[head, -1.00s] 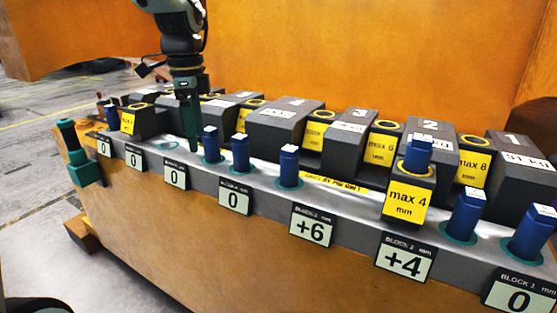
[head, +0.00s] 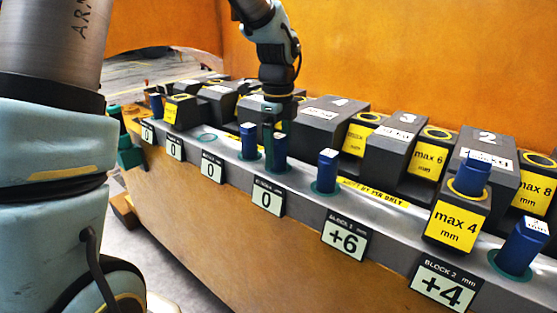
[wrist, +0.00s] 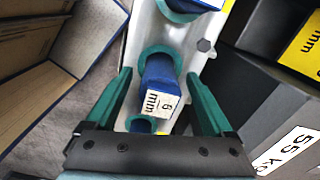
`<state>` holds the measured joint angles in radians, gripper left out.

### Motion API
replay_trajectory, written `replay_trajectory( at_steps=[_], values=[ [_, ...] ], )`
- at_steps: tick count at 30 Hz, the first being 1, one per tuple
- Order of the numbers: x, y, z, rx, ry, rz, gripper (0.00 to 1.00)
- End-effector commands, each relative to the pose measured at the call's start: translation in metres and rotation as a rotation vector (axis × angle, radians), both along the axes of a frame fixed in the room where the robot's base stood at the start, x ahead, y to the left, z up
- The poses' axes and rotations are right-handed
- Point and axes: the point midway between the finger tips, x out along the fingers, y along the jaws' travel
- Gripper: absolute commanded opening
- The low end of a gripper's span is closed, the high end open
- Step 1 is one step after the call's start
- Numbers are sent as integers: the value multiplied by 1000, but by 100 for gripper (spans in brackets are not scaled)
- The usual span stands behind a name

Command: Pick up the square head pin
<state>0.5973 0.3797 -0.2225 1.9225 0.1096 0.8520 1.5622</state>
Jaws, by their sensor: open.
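Several blue pins stand in teal collars along the grey rail (head: 305,205). The fingers are open, with a gap on both sides of the pin. Another blue pin (head: 249,138) stands just to its left. I cannot clearly compare the head shapes of the pins.
Dark counterweight blocks (head: 333,120) with white labels line the back of the rail. A blue pin (head: 327,170) stands to the right, and a yellow "max 4" block (head: 455,224) farther right. Number plates (head: 267,197) face the front.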

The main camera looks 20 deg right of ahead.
Motion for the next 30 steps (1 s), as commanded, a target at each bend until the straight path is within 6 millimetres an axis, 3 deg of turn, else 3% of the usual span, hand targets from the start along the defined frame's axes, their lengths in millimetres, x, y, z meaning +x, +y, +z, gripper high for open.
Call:
replay_trajectory(
  at_steps=[6,13,30],
  values=[
    [-1,0,-20,-1,1,0,86],
    [0,0,-21,-2,-1,0,85],
    [0,0,-21,-1,0,0,21]
  ],
)
